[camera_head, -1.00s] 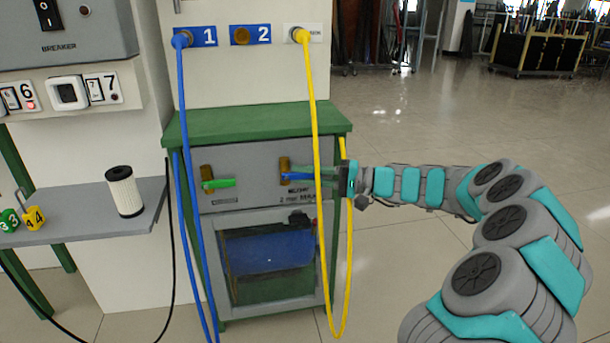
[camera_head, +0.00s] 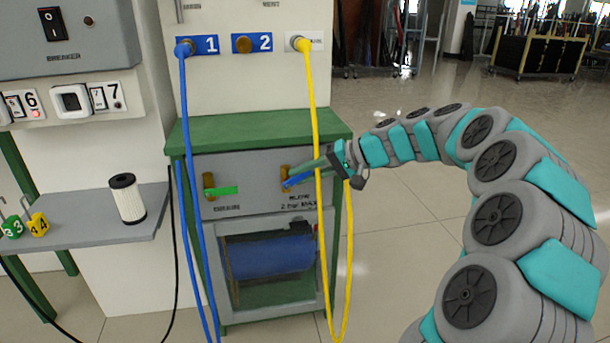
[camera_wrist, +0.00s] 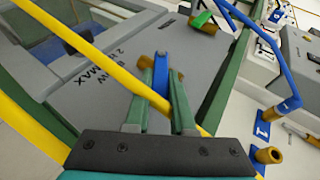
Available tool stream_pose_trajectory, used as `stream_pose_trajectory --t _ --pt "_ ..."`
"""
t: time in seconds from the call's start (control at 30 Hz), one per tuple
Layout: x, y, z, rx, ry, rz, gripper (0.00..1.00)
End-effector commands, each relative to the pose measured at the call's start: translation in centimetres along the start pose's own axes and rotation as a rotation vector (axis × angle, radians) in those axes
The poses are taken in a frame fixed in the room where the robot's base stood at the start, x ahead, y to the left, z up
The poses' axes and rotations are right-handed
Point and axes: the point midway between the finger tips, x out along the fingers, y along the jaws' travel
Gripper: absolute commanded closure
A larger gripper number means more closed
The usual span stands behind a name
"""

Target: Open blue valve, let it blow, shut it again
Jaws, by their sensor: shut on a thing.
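The blue valve handle (camera_head: 297,181) is on the right of the grey panel, at a brass valve body (camera_head: 285,172). It slants slightly up to the right. My gripper (camera_head: 312,171) is shut on this blue handle, coming from the right. In the wrist view the blue handle (camera_wrist: 161,75) lies between the two green fingers (camera_wrist: 158,112), and part of it is hidden low between them. The panel lettering under the valve is only partly readable.
A yellow hose (camera_head: 315,120) hangs across the front, close to my gripper; it also crosses the wrist view (camera_wrist: 85,48). A green-handled valve (camera_head: 222,191) sits to the left. Blue hoses (camera_head: 187,240) hang at the cabinet's left. The floor at right is open.

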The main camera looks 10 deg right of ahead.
Motion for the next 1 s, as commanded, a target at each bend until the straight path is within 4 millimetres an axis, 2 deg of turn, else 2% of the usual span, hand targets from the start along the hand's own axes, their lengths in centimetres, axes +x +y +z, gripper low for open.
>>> stream_pose_trajectory --t 0.5,1.0 --pt "0.4 -2.3 0.3 -0.191 -0.004 0.458 1.0" --pt "1.6 -3.4 0.7 -0.346 -0.004 0.834 1.0"
